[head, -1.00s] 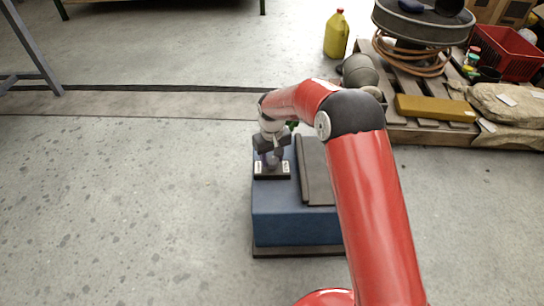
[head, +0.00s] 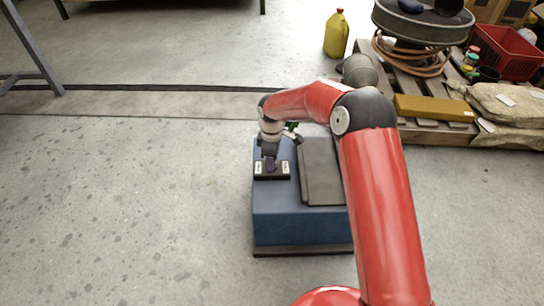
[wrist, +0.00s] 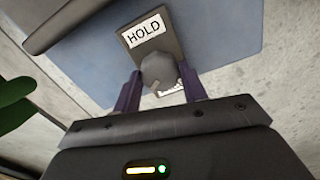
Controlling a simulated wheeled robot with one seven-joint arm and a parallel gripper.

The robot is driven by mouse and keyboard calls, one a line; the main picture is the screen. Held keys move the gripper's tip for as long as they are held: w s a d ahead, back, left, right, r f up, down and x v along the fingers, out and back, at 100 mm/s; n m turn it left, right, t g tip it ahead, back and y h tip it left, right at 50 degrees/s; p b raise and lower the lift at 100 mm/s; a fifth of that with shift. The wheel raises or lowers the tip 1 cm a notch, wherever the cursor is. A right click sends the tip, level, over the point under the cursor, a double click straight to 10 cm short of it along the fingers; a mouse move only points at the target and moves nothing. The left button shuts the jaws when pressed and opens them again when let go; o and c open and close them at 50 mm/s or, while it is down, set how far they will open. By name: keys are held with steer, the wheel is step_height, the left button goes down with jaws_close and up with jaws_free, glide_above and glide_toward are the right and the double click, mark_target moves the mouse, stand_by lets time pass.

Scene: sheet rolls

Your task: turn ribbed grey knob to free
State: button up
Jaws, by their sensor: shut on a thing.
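The grey knob (wrist: 157,70) stands on a dark plate (wrist: 155,40) on the blue machine box (head: 295,230). My gripper (head: 270,166) is above the plate, and its two purple fingers show in the wrist view (wrist: 160,82), shut on the knob from both sides. A white label reading HOLD (wrist: 146,29) lies beyond the knob in the wrist view. A second label (wrist: 171,88) is partly hidden behind the knob and finger, and I cannot read it. In the head view the gripper hides the knob.
A dark ribbed panel (head: 320,170) lies on the box, right of the plate. A green thing (wrist: 14,105) is at the wrist view's left edge. A yellow jug (head: 337,35) and a loaded pallet (head: 410,128) stand behind. The floor at left is clear.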

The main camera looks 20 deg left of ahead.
steer(key=n+p, duration=0.1)
steer(key=n, duration=0.4)
steer(key=shift+r+n, duration=0.1)
steer(key=shift+n, duration=0.2)
steer(key=n+p, duration=0.1)
steer(key=n, duration=0.4)
steer(key=shift+n, duration=0.3)
steer(key=o, duration=1)
step_height(320, 180, up, 8)
steer(key=shift+f, duration=0.15)
